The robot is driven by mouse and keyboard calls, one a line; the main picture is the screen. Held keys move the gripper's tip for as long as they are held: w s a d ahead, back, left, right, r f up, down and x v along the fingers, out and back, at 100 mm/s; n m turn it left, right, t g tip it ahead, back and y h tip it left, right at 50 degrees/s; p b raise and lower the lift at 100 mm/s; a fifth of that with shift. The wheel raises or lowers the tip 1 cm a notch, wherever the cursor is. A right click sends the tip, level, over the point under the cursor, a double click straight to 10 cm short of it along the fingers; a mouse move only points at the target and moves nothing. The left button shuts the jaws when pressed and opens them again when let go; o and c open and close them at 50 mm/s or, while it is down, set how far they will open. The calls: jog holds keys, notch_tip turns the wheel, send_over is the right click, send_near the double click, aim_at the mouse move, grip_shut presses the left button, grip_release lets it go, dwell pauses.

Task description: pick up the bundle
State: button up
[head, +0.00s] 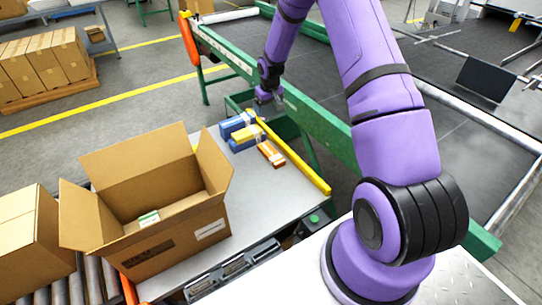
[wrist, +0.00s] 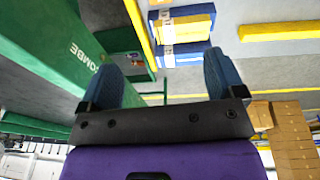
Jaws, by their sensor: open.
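Several banded bundles of flat cartons lie on the grey table near its far end. There is a blue bundle (head: 236,123), a yellow bundle (head: 248,134) beside it, another blue bundle (head: 240,146), and an orange bundle (head: 270,154) set apart nearer the front. My gripper (head: 268,98) is past the table's far end, beside the green conveyor frame. In the wrist view my gripper (wrist: 167,75) has its two blue fingers wide apart with nothing between them. The blue and yellow bundles, with a white band, show beyond the fingers; the yellow bundle (wrist: 188,29) lies between the blue ones.
An open cardboard box (head: 150,220) stands on the table's left side with a small green-and-white item inside. A yellow rail (head: 295,158) runs along the table's right edge. The green conveyor frame (head: 320,130) stands close on the right. The table middle (head: 255,195) is clear.

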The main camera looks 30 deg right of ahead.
send_near(271, 152)
jog(key=f, duration=0.1)
jog(key=w+f, duration=0.1)
jog(key=f, duration=0.3)
jog(key=shift+w+d, duration=0.15)
jog(key=shift+d, duration=0.1)
jog(key=shift+w+a+f, duration=0.1)
jog(key=shift+f, duration=1.15)
jog(key=shift+w+a+f, duration=0.1)
jog(key=shift+f, duration=1.15)
jog(key=c, duration=1.1)
